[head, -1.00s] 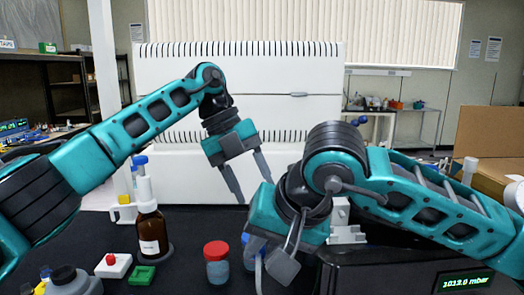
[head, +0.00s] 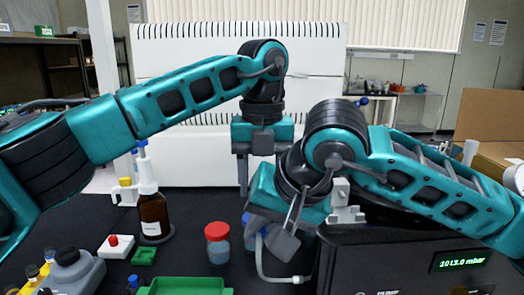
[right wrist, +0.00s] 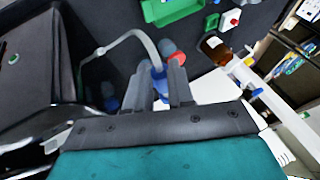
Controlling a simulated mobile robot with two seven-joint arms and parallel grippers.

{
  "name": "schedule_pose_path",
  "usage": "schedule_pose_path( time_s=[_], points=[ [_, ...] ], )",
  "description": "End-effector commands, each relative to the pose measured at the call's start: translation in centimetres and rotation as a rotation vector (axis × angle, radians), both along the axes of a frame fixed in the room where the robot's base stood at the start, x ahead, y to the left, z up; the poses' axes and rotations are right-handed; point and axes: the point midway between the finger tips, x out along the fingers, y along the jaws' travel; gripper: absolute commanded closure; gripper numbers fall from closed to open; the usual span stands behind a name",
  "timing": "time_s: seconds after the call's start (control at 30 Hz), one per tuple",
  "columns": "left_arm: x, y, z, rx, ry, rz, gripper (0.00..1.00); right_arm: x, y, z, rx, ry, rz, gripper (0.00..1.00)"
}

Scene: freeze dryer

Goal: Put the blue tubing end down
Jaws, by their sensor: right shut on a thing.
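My right gripper (head: 272,236) is low over the dark bench, beside the black unit with the pressure display. In the right wrist view, its fingers (right wrist: 160,84) are shut on the blue tubing end (right wrist: 159,80). The pale tubing (right wrist: 128,35) arcs from it toward the black unit; in the head view the tubing (head: 262,268) hangs below the gripper and bends right along the bench. My left gripper (head: 251,180) hangs behind the right one, fingers down. One of its fingers shows, set apart from the middle; the other is hidden. It holds nothing visible.
A red-capped jar (head: 217,244) and a partly hidden blue-capped jar (head: 247,226) stand just left of my right gripper. A brown bottle (head: 153,214), green tray (head: 185,287) and grey bottle (head: 75,270) are farther left. The black unit (head: 375,262) blocks the right.

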Motion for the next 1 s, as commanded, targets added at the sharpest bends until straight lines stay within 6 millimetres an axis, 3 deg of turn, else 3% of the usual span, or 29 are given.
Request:
schedule_pose_path(
  time_s=[0.23,0.63,1.0],
  points=[
    [0.0,0.0,-3.0,-0.002,0.0,0.0,0.47,0.0,0.0,0.0,0.0,0.0,0.0,1.0],
    [0.0,0.0,-3.6,-0.002,0.0,0.0,0.48,0.0,0.0,0.0,0.0,0.0,0.0,1.0],
    [0.0,-0.1,-3.6,-0.004,-0.001,-0.001,0.84,0.0,0.0,0.0,0.001,0.0,0.001,1.0]
  ],
)
